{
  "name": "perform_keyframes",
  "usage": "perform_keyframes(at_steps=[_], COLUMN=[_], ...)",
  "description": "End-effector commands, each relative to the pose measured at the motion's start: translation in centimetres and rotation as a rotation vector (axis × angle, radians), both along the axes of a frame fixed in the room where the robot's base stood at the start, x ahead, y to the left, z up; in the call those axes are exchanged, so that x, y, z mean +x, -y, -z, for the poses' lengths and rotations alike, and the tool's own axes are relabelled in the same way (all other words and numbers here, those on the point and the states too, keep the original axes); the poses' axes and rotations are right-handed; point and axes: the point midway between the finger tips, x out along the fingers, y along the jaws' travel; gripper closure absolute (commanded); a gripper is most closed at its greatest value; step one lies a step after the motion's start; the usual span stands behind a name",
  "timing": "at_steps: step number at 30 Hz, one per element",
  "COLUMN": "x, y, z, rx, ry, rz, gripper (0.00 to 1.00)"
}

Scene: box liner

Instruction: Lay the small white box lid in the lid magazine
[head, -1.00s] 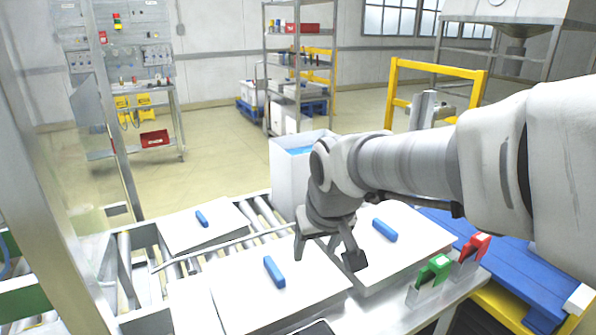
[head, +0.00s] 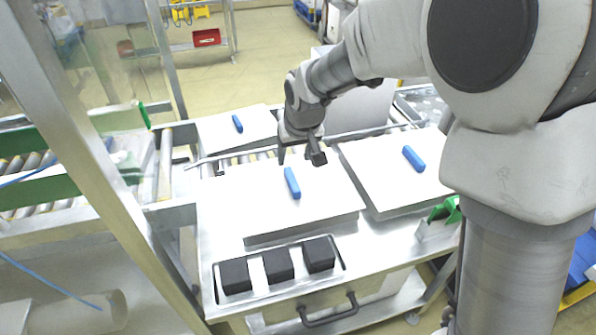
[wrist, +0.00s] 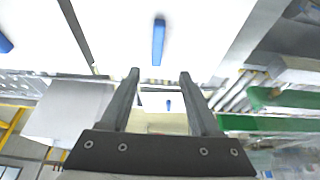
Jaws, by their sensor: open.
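The smallest white lid (head: 215,129), with a blue handle (head: 237,123), lies at the back left over the rollers. It shows small between my fingers in the wrist view (wrist: 153,101). A larger white lid (head: 250,200) with a blue handle (head: 292,183) lies nearer, in the middle. Another large white lid (head: 375,180) with a blue handle (head: 414,158) lies to its right. My gripper (head: 300,157) is open and empty above the far part of the middle lid, close to its handle. Its fingers also show in the wrist view (wrist: 159,74). I cannot tell which part is the lid magazine.
A metal tray (head: 248,299) with three black blocks (head: 278,264) is at the front. A tall white bin (head: 365,108) stands behind the right lid. A metal post (head: 90,165) rises at left. A thin rail (head: 350,134) runs behind the larger lids. A green clip (head: 446,211) is at right.

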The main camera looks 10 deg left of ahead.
Motion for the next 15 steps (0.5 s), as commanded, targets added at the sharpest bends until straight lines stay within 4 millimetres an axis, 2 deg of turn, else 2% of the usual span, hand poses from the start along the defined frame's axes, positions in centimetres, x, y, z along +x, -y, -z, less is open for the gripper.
perform_keyframes(at_steps=[1,7,10,15], x=[0.4,1.7,2.2,2.6], y=[-0.2,-0.8,-1.0,-1.2], z=[1.3,4.9,6.1,7.1], rx=[-0.002,-0.001,-0.001,0.0], ry=[-0.004,-0.002,-0.002,0.0], rz=[0.0,0.001,0.001,0.001], gripper=[0.38,0.38,0.38,0.38])
